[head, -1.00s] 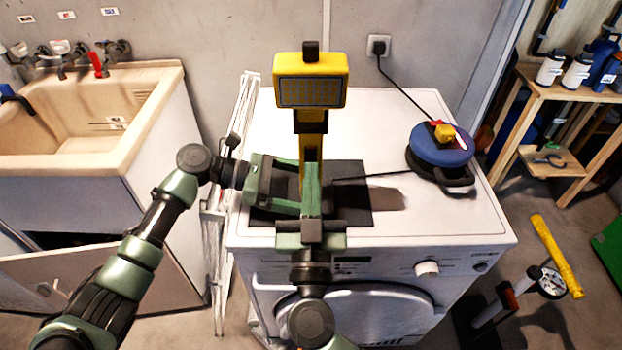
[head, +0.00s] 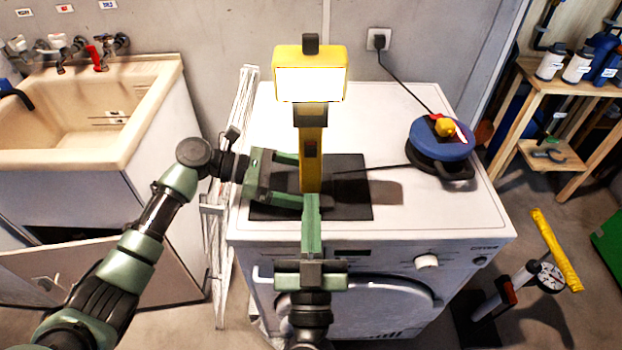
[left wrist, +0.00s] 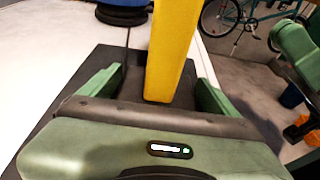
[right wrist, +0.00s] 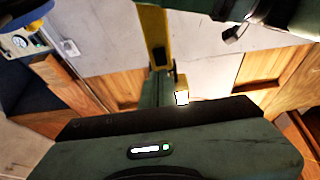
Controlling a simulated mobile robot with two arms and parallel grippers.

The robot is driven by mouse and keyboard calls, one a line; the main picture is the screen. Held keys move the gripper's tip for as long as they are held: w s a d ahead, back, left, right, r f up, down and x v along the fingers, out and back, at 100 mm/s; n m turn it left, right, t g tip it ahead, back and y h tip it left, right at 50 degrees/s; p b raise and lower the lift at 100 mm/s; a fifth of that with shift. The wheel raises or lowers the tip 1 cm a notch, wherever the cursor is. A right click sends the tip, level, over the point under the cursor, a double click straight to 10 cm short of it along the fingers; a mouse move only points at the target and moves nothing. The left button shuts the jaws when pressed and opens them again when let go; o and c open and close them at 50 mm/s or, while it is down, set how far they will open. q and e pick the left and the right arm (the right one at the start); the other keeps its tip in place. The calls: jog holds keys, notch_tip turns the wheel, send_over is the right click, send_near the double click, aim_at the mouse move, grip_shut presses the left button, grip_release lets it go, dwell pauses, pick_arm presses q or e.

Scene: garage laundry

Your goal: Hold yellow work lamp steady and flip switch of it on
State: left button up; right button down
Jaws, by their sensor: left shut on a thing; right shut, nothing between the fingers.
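The yellow work lamp (head: 311,62) stands upright on a dark mat (head: 350,205) on top of the white washing machine. Its lamp panel glows bright white. My right gripper (head: 312,198) is shut and empty, in front of the post and below the switch. The post also shows past its fingers in the right wrist view (right wrist: 153,28).
A blue cable reel (head: 440,142) sits on the right of the washing machine (head: 400,235), with a cord to the wall socket (head: 379,40). A folded white rack (head: 240,120) stands at the machine's left, beside the sink (head: 150,110). A wooden shelf (head: 550,85) is at right.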

jog(key=v, duration=0.4)
jog(key=f+v, duration=0.1)
jog(key=v, duration=0.1)
jog(key=shift+w, duration=0.3)
